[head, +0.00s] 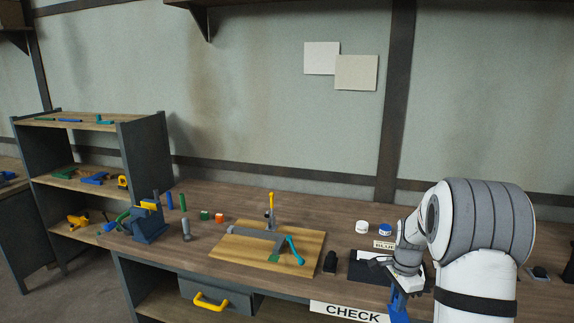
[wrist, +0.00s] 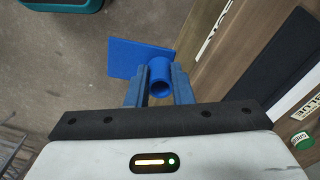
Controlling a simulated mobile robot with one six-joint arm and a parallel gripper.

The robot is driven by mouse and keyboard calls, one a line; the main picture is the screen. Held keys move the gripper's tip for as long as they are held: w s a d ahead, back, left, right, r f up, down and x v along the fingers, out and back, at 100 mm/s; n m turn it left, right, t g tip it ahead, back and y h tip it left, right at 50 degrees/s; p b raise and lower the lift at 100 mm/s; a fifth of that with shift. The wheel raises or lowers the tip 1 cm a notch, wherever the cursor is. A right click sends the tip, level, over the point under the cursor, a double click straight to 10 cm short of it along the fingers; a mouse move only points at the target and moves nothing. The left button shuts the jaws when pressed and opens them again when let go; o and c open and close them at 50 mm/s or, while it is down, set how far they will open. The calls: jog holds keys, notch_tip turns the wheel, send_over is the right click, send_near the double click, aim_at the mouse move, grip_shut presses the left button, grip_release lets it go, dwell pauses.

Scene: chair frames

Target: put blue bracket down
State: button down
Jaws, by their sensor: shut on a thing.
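The blue bracket (wrist: 135,57) has a flat plate and a round tube. In the wrist view its tube sits between the two fingers of my gripper (wrist: 160,90), which is shut on it. In the head view my gripper (head: 404,284) points down at the bench's front edge, right of the CHECK label. The bracket (head: 398,305) hangs below it, partly cut off by the frame's bottom. In the wrist view grey floor shows behind the bracket's plate, which is clear of the bench top.
The bench (head: 340,225) holds a wooden board (head: 235,252) with a clamp-like fixture, a dark tray (head: 368,268), two small jars and a BLUE label (head: 384,245). A CHECK label (head: 345,312) is on the front edge. A shelf unit (head: 145,150) with coloured parts stands left.

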jog(key=s+a+f+n, duration=0.2)
jog(key=a+f+n, duration=0.4)
jog(key=a+n, duration=0.1)
jog(key=s+a+f+n, duration=0.3)
jog(key=a+f+n, duration=0.3)
jog(key=a+n, duration=0.1)
jog(key=shift+a+n, duration=0.25)
jog(key=shift+n, duration=0.65)
